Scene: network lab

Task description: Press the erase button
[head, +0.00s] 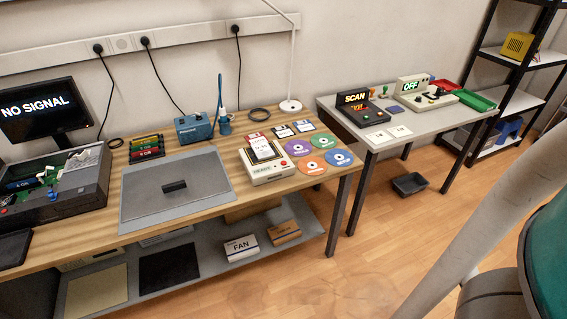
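A small cream-coloured device (268,173) stands near the right end of the wooden bench in the head view. A white printed card or disk with dark text (264,149) sits upright on its top. A small red button (283,163) is on the device's right side. The lettering on its front is too small to read surely, so I cannot confirm that this is the erase button. My gripper is not in view, and nothing touches the device.
Several coloured discs (311,166) lie right of the device, and floppy disks (283,131) lie behind it. A grey mat (140,205) with a black block lies to its left. The floor in front is mostly clear.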

